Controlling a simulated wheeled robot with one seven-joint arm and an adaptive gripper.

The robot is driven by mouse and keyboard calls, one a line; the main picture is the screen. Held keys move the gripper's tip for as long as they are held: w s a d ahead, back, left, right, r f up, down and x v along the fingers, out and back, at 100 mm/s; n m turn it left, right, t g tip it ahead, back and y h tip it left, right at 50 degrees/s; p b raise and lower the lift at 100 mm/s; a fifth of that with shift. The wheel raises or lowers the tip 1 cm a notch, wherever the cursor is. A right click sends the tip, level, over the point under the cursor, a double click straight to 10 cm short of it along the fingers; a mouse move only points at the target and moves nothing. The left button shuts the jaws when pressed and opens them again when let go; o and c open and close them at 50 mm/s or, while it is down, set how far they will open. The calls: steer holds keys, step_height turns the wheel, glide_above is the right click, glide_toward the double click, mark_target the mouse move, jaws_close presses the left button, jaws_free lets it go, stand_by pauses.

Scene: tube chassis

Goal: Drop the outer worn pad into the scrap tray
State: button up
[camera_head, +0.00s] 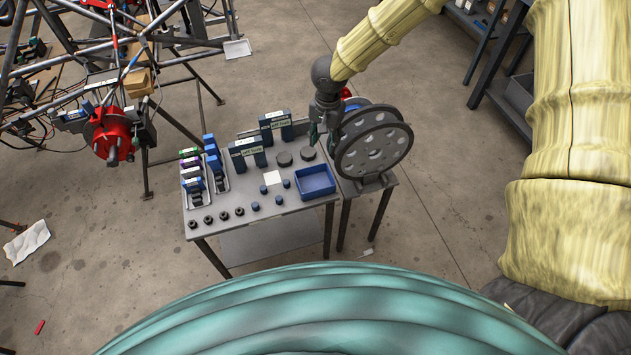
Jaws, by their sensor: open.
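My gripper (318,128) points down over the right end of the workbench, just left of the large grey perforated wheel. It is open, but its fingers are small and dark here. A dark green piece shows by the fingers; I cannot tell if it is part of the gripper or a pad. A blue open tray (331,191), likely the scrap tray, sits at the bench's front right corner, below the gripper in the picture. It looks empty. I cannot clearly pick out the outer worn pad.
The perforated wheel (362,162) stands on a side stand right of the bench (230,212). A tube chassis with a red hub (112,135) stands left.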

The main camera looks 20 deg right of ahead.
step_height(320, 180, up, 4)
steer(key=shift+r, duration=0.25)
steer(key=shift+d, duration=0.1)
stand_by(0.4)
steer(key=s+d+f+n+t+h, duration=0.1)
steer(key=s+d+f+n+h, duration=0.1)
steer(key=s+f, duration=0.65)
steer(key=s+d+f+n+h, duration=0.1)
steer(key=s+d+f+n, duration=0.2)
steer(key=s+f, duration=0.6)
steer(key=s+a+f+n+y, duration=0.1)
steer(key=s+f, duration=0.1)
steer(key=s, duration=0.7)
steer(key=s+a+f+n+g+y, duration=0.1)
steer(key=s+a+f+n, duration=0.1)
steer(key=s, duration=0.8)
steer(key=shift+s+f+y, duration=0.15)
steer(key=shift+f+y, duration=0.25)
steer(key=shift+f, duration=0.45)
